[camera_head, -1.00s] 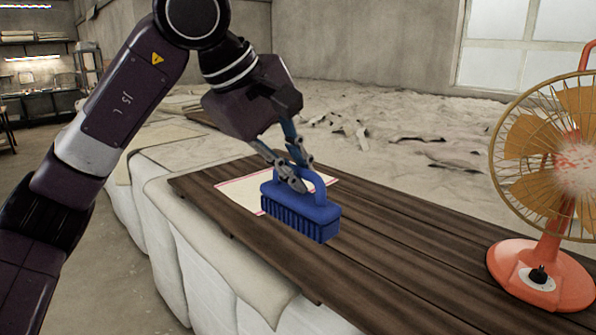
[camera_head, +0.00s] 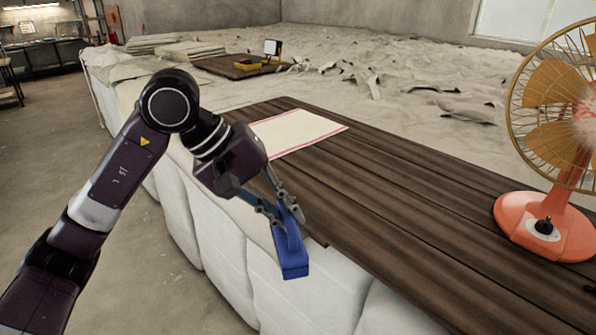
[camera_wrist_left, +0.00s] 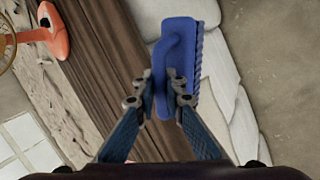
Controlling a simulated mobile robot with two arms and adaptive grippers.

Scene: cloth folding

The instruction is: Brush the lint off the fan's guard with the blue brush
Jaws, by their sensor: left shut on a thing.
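The orange fan (camera_head: 546,222) stands upright at the right of the wooden boards, its round wire guard (camera_head: 512,98) cut off by the picture's right edge. Pale fuzzy lint (camera_head: 586,124) shows at the middle of the guard. My left gripper (camera_head: 283,211) is shut on the handle of the blue brush (camera_head: 295,268), beside the near left edge of the boards and well apart from the fan. In the left wrist view the brush (camera_wrist_left: 180,32) sits between the fingers (camera_wrist_left: 160,90), bristles facing right. Part of the fan (camera_wrist_left: 50,35) shows at upper left there. My right gripper is not in view.
The dark wooden boards (camera_head: 400,190) lie on white wrapped bales (camera_head: 215,270). A white cloth with a red border (camera_head: 300,130) lies on the boards' far left part. Rumpled pale material (camera_head: 420,75) spreads behind. The boards between brush and fan are clear.

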